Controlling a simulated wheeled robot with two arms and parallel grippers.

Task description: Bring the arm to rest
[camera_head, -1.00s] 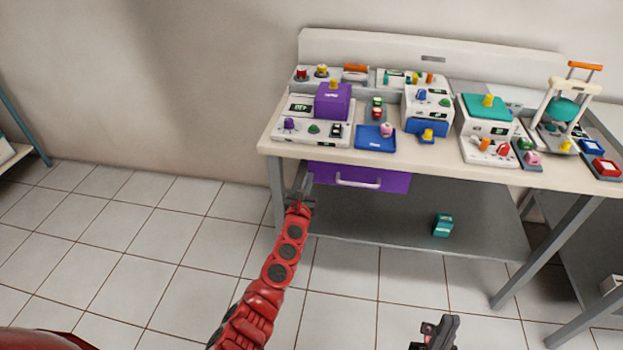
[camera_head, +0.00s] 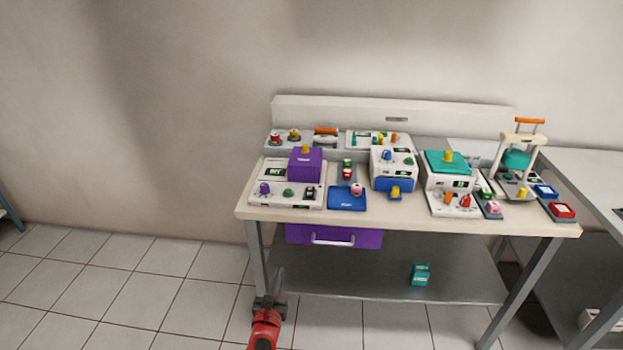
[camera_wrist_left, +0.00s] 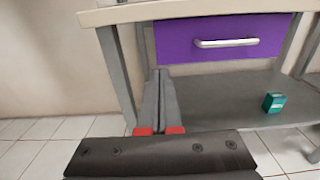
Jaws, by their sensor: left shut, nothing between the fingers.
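My left arm is red and comes up from the bottom of the head view. Its dark gripper (camera_head: 277,283) is in front of the table's left front leg, below the purple drawer (camera_head: 310,238). In the left wrist view the gripper's two fingers (camera_wrist_left: 159,85) lie together, shut and empty. They point toward the table's left leg; I cannot tell the exact gap to it. The purple drawer with its pale handle also shows there (camera_wrist_left: 220,37), to the right of and above the fingers. My right gripper is not in the head view now.
The cream table (camera_head: 410,217) carries several colourful devices. A teal box (camera_head: 420,274) lies on the grey lower shelf (camera_head: 385,265). Another table (camera_head: 595,180) stands at the right. The tiled floor (camera_head: 130,280) at the left is clear.

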